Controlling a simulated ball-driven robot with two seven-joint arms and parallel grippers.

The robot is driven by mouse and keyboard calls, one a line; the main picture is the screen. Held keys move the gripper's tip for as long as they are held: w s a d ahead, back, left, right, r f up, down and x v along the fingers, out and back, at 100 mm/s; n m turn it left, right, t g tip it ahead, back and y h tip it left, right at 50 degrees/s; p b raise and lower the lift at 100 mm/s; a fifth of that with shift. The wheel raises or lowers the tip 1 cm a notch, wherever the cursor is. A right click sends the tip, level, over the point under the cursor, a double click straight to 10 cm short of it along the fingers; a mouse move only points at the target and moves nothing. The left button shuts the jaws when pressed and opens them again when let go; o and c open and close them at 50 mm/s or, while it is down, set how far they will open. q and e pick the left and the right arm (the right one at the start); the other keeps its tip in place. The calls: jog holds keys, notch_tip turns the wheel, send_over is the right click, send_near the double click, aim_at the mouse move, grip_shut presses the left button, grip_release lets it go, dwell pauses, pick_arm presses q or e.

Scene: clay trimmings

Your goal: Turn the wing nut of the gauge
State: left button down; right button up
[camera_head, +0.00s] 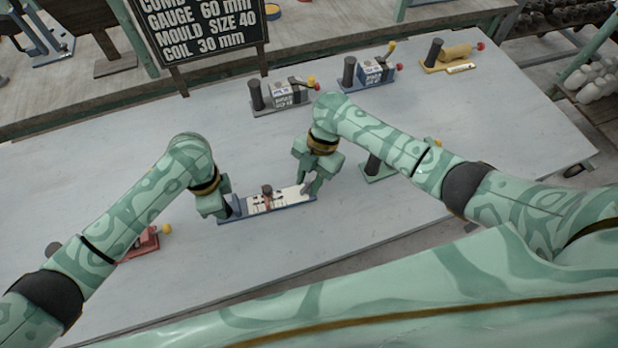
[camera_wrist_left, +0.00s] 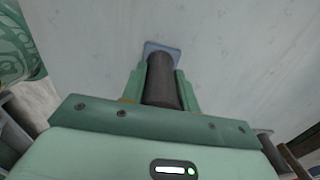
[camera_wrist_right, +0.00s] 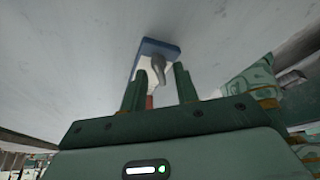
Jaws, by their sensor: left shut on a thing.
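The gauge (camera_head: 275,207) is a long blue base with a white marked scale and a red slider with a dark knob near its middle. My left gripper (camera_head: 224,212) is shut on the dark upright post (camera_wrist_left: 162,82) at the gauge's left end. The grey wing nut (camera_wrist_right: 158,66) is at the other end, on the white and blue part of the gauge. My right gripper (camera_wrist_right: 158,82) is open, its fingertips just short of the wing nut in its wrist view. In the head view my right gripper (camera_head: 311,187) is low over the gauge's right end.
A red device (camera_head: 143,243) is at the left, partly behind my left arm. A green one (camera_head: 376,169) is right of the gauge, partly hidden by my right arm. Grey (camera_head: 283,95), blue (camera_head: 367,74) and yellow (camera_head: 452,57) devices line the back. A dark sign (camera_head: 200,27) stands behind.

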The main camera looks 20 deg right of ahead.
grip_shut()
jog(key=shift+m, duration=0.4)
jog(key=m+t, duration=0.1)
jog(key=m, duration=0.1)
jog(key=m+t, duration=0.1)
jog(key=m, duration=0.1)
jog(key=shift+s+d+m+y, duration=0.1)
jog(key=shift+s+m+y, duration=0.05)
jog(key=shift+m+y, duration=0.2)
jog(key=m+t, duration=0.1)
jog(key=m, duration=0.3)
jog(key=shift+s+m+t, duration=0.15)
jog(key=shift+m+t, duration=0.1)
jog(key=shift+t, duration=0.15)
jog(key=m+t, duration=0.1)
jog(key=m, duration=0.2)
jog(key=m+t+h, duration=0.1)
jog(key=m, duration=0.2)
jog(key=shift+s+a, duration=0.2)
jog(key=m+h, duration=0.1)
jog(key=m, duration=0.2)
jog(key=m+t+h, duration=0.1)
jog(key=m, duration=0.1)
jog(key=shift+a+m, duration=0.15)
jog(key=shift+m, duration=0.25)
